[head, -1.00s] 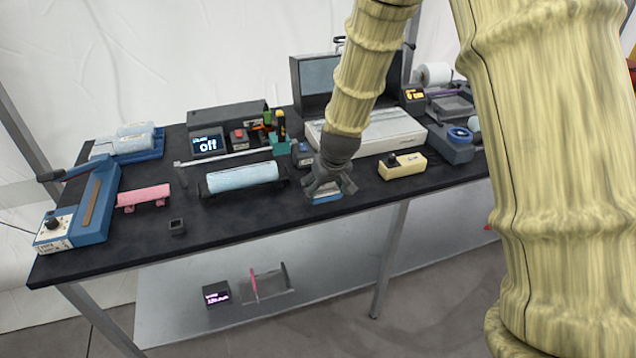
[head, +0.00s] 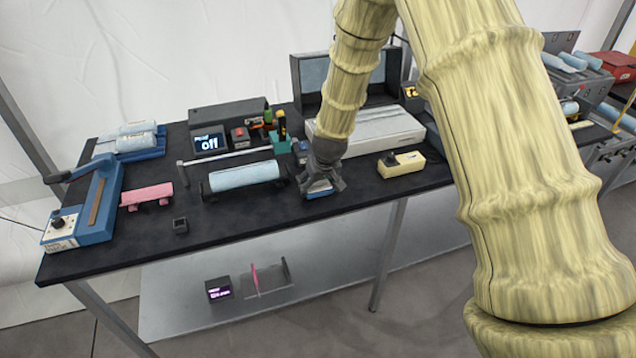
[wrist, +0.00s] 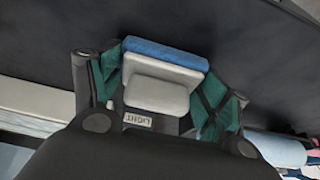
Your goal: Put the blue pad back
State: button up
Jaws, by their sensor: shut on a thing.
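The blue pad (wrist: 165,53) shows in the wrist view as a blue slab with a pale grey block against it. My gripper (wrist: 160,85) is shut on it, with a green-lined finger at each side. In the head view my gripper (head: 322,182) points down at the dark table (head: 250,225), near its front edge. A bit of the blue pad (head: 318,193) shows under the fingers. I cannot tell whether the pad touches the tabletop.
A light-blue roll (head: 245,175) on a dark holder lies left of my gripper. A cream box (head: 401,165) stands to the right, and a large pale machine (head: 375,135) with a raised lid behind.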

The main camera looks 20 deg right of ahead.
jog(key=o, duration=1)
jog(key=shift+f, duration=0.1)
jog(key=b+v, duration=0.2)
jog(key=v, duration=1)
jog(key=s+d+f+g, duration=0.1)
jog(key=s+f, duration=0.9)
jog(key=f, duration=0.3)
jog(key=s+f+g, duration=0.2)
jog(key=s+f, duration=0.7)
jog(key=f, duration=0.5)
jog(key=s+f, duration=0.5)
jog(key=s, duration=0.7)
jog(key=s+a+f+g, duration=0.1)
jog(key=s+f, duration=0.4)
jog(key=s, duration=0.7)
jog(key=shift+s+a+f+m, duration=0.2)
jog(key=shift+s+f+m, duration=0.15)
jog(key=shift+s+m, duration=0.05)
